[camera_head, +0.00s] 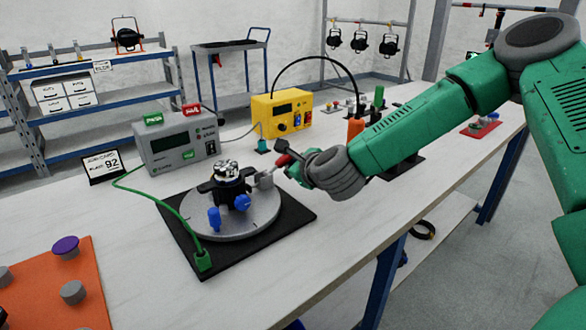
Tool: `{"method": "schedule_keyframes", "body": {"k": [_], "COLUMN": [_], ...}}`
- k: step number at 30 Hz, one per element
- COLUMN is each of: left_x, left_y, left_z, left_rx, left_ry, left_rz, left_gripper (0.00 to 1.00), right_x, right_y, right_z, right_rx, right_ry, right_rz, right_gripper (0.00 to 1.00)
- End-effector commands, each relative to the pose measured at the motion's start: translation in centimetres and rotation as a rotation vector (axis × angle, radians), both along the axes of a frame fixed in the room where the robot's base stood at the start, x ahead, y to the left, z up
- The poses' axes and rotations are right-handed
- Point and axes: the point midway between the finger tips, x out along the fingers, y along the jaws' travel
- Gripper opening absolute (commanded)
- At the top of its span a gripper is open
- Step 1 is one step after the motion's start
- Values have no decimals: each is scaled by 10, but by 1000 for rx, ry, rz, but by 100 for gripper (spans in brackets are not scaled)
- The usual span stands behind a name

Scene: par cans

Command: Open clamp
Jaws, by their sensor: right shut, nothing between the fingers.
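A black clamp (219,188) with blue knobs (242,202) sits on a round grey plate (262,210) on a black base (299,216). A shiny metal part (228,170) sits on top at its middle. My right gripper (276,172) reaches in from the right, just beside the clamp's right side. It is shut with nothing held. A red piece (284,160) shows close to the gripper; I cannot tell whether they touch. The gripper hides part of the clamp's right side. My left gripper is not in view.
A grey meter box (173,147) stands behind the clamp, with a green cable (125,187) running to the base's front. A yellow box (281,112) stands farther back. An orange board with knobs (85,265) lies at front left. The front middle of the table (290,265) is clear.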

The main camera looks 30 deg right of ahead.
Motion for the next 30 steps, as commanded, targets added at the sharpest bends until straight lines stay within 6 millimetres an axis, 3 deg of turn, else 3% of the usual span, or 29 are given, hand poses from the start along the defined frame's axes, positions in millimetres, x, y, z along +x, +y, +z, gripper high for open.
{"method": "schedule_keyframes", "body": {"k": [18, 30], "left_x": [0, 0], "left_y": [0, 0], "left_z": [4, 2], "left_rx": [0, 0], "left_ry": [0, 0], "left_rz": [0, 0], "left_gripper": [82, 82], "right_x": [-1, -2], "right_y": [17, 26], "right_z": [30, 38], "right_rx": [-556, -755], "right_ry": [-46, -61], "right_rz": [3, 1], "right_gripper": [0, 0]}}
